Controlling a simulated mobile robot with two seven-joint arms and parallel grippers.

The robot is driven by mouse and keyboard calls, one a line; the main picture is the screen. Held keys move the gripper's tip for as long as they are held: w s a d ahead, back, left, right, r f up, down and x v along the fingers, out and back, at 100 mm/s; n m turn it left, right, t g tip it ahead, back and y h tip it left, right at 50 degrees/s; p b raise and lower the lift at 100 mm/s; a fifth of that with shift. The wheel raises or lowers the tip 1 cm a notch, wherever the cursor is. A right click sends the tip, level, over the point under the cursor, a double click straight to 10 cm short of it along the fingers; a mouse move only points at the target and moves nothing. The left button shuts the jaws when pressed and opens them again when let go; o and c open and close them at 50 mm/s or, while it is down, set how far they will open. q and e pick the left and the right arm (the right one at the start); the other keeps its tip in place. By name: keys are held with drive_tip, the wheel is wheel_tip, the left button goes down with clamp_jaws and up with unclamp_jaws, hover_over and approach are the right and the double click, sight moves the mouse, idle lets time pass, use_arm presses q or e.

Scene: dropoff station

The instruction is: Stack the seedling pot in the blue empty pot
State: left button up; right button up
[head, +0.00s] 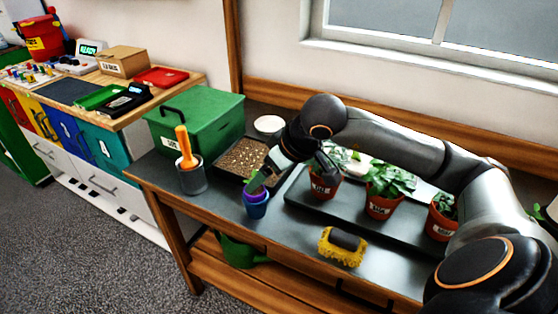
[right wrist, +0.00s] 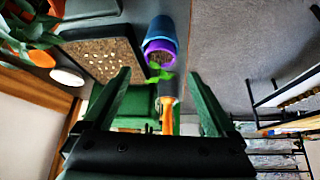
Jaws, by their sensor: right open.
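The purple seedling pot (head: 254,196) sits upright inside the blue pot (head: 257,210) near the table's front edge, its rim above the blue one. In the right wrist view the purple pot (right wrist: 160,51) is nested in the blue pot (right wrist: 163,28), with a small green seedling (right wrist: 162,75) pointing out from dark soil. My right gripper (head: 266,180) is just above the pots. In its wrist view the green fingers of this gripper (right wrist: 158,76) are spread wide, with nothing held between them. My left gripper is out of view.
A soil tray (head: 232,173) lies behind the pots. A grey holder (head: 192,181) with an orange-handled tool stands left, before a green box (head: 205,118). Bare tabletop lies between holder and pots.

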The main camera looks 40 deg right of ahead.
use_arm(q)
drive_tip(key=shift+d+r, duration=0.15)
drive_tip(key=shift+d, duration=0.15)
use_arm(e)
drive_tip(key=v, duration=0.6)
drive_tip(key=shift+s+r, duration=0.2)
drive_tip(key=shift+r, duration=0.1)
